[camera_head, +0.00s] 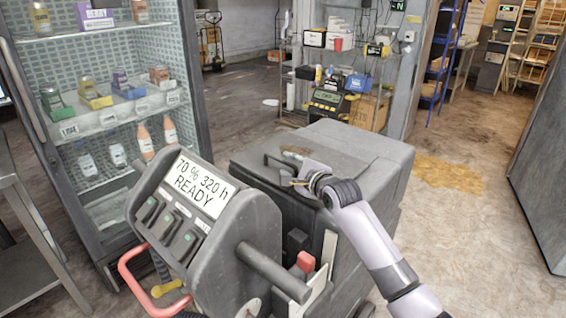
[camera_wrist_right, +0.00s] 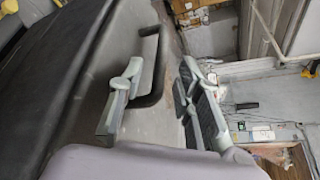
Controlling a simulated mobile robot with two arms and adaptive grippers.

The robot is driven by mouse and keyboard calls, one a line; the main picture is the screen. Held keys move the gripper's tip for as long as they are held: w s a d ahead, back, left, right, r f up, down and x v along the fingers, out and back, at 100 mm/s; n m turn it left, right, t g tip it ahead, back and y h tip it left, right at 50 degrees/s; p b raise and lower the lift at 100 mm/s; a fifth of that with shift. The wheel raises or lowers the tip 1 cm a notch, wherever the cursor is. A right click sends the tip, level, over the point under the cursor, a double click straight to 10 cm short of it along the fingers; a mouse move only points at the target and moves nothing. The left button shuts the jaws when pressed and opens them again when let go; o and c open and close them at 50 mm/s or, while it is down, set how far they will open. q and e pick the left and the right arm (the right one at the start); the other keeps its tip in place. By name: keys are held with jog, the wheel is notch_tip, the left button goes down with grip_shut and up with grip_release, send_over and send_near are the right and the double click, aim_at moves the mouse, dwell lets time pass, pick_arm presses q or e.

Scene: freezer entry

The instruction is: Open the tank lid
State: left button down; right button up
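The tank lid (camera_head: 345,147) is the dark grey top of the floor-cleaning machine in the middle of the head view, and it lies flat and closed. A dark loop handle (camera_wrist_right: 151,65) stands out from a grey face of the machine in the wrist view. My right gripper (camera_head: 296,178) is at the lid's near left edge, beside the handle. In the wrist view my right gripper (camera_wrist_right: 155,103) is open, with the handle lying between and ahead of its two fingers. I cannot tell whether a finger touches it. My left gripper is not in view.
The machine's control panel (camera_head: 202,190) reads "70 % 320 h READY", with a red bar (camera_head: 135,285) below. A glass-door cabinet (camera_head: 110,110) stands at the left. A shelf rack (camera_head: 340,75) stands behind the machine. Open floor lies to the right (camera_head: 475,215).

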aim_at(285, 163)
jog(key=shift+x, duration=2.35)
jog(key=shift+c, duration=0.3)
grip_shut()
